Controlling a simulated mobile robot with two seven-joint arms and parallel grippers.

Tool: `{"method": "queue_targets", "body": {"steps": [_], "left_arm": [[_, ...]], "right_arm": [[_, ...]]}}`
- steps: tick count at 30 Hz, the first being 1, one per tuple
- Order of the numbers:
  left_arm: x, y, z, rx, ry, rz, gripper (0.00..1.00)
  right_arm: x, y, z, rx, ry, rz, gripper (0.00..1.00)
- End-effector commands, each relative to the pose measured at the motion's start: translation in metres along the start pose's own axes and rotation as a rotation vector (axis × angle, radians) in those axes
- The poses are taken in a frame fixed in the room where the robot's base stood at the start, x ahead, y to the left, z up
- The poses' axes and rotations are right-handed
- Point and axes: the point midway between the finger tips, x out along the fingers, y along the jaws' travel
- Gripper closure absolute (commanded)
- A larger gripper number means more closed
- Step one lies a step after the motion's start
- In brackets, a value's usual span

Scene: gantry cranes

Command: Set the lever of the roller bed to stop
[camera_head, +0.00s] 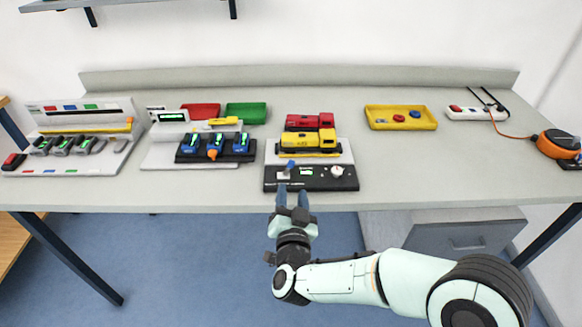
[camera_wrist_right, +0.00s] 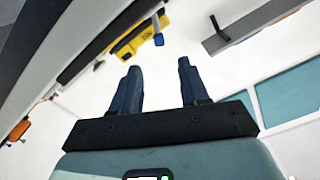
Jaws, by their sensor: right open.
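The roller bed (camera_head: 310,178) stands at the front middle of the bench, with a black front panel and a yellow locomotive (camera_head: 308,143) on top. Its lever (camera_head: 291,163) has a blue handle and rises from the left part of the panel. In the right wrist view the blue lever (camera_wrist_right: 158,40) shows beyond the gap between the fingers, beside the yellow locomotive (camera_wrist_right: 130,42). My right gripper (camera_head: 292,189) is open and empty, in front of the panel just below the lever in the picture, apart from it. My left gripper is out of view.
A white knob (camera_head: 337,171) sits on the panel's right part. A red locomotive (camera_head: 310,122) stands behind. To the left is a black unit with several blue switches (camera_head: 216,145). A yellow tray (camera_head: 400,117) lies right. The bench front right of the bed is clear.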

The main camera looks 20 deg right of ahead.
Motion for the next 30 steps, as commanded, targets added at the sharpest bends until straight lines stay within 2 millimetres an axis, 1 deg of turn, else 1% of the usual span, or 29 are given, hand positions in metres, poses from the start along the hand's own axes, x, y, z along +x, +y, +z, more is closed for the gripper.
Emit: {"method": "queue_targets", "body": {"steps": [9, 12, 15, 18, 21, 30], "left_arm": [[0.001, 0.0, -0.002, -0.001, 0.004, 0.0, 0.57], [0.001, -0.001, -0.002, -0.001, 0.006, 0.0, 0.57], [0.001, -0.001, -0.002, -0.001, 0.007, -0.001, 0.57], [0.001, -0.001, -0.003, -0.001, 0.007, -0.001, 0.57], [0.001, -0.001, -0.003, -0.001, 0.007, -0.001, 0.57], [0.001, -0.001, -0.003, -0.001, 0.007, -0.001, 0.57]], "right_arm": [[0.067, 0.002, 0.001, -0.002, 0.0, 0.002, 0.55], [0.086, 0.002, 0.001, -0.002, -0.001, 0.003, 0.55], [0.101, 0.001, 0.002, -0.002, -0.002, 0.002, 0.55], [0.111, 0.001, 0.001, -0.002, -0.002, 0.001, 0.55], [0.117, 0.001, 0.001, -0.002, -0.003, 0.001, 0.55], [0.119, 0.001, 0.001, -0.003, -0.003, 0.0, 0.55]]}}
